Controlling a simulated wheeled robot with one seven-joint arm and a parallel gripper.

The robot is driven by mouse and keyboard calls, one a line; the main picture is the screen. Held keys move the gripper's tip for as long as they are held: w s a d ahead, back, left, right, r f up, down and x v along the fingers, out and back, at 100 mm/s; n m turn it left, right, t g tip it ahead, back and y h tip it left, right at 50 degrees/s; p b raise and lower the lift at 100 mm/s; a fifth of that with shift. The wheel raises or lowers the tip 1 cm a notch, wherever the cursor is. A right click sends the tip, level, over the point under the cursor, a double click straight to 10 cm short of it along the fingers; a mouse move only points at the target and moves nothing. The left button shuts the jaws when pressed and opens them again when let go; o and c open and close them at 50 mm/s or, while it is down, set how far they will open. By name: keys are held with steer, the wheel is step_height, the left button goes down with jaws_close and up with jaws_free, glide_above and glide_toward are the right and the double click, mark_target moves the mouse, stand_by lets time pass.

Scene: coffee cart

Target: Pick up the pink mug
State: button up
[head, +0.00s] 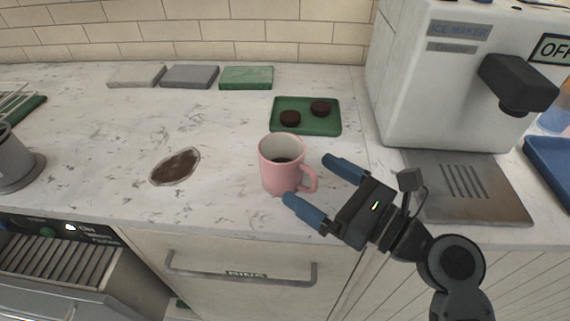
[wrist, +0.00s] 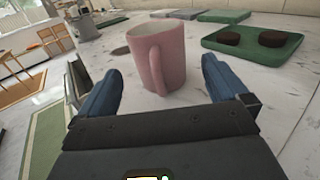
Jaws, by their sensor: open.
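The pink mug (head: 279,172) stands upright on the white counter, near its front edge, with its handle toward the right in the head view. A little dark stuff shows inside it. In the wrist view the mug (wrist: 170,52) is just ahead, with its handle facing my gripper (wrist: 158,85). My gripper (head: 313,180) is open and empty, with blue fingers pointing at the mug from the right. In the wrist view the fingers are spread to either side of the mug's lower part; whether either touches it I cannot tell.
A green tray (head: 305,128) with two dark round pieces lies behind the mug. A brown patch (head: 175,167) is on the counter to the left. The ice maker (head: 446,80) stands at right. Three flat blocks (head: 189,77) lie near the wall.

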mark_target(300, 172)
steer(key=shift+x, duration=2.75)
steer(key=shift+s, duration=0.1)
steer(key=shift+c, duration=0.5)
steer(key=c, duration=1)
steer(key=shift+c, duration=0.4)
steer(key=shift+r+p, duration=0.15)
steer(key=shift+p, duration=0.15)
